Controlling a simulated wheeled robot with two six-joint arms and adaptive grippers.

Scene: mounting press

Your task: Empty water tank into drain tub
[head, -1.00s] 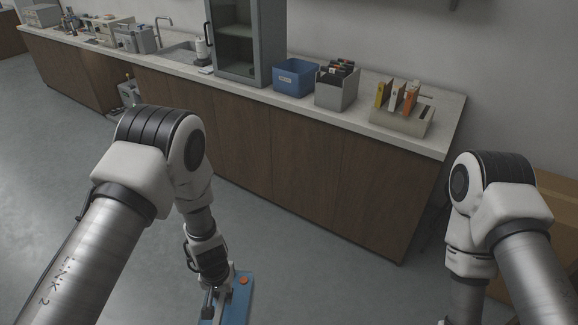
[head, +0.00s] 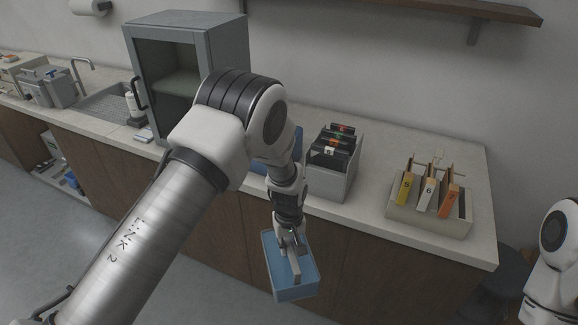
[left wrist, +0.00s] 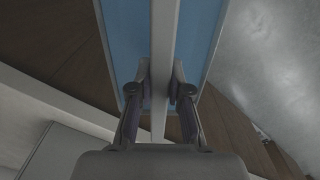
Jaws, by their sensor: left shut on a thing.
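My left gripper (head: 289,246) is shut on the grey bar handle (head: 295,268) of a blue water tank (head: 304,288). The tank hangs in front of the counter's wooden doors, below the worktop. In the left wrist view both fingers (left wrist: 163,88) press on the bar (left wrist: 164,40), with the tank's blue top (left wrist: 198,40) on either side. A blue tub (head: 261,165), which may be the drain tub, stands on the counter, mostly hidden behind my left arm. My right gripper is out of view; only part of that arm shows at the right edge.
On the counter (head: 376,150) stand a grey bin of dark folders (head: 333,180), a beige rack with numbered holders (head: 428,214), a glass-fronted cabinet (head: 180,70) and a sink (head: 105,103). A shelf (head: 420,12) hangs on the wall. Grey floor lies open at left.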

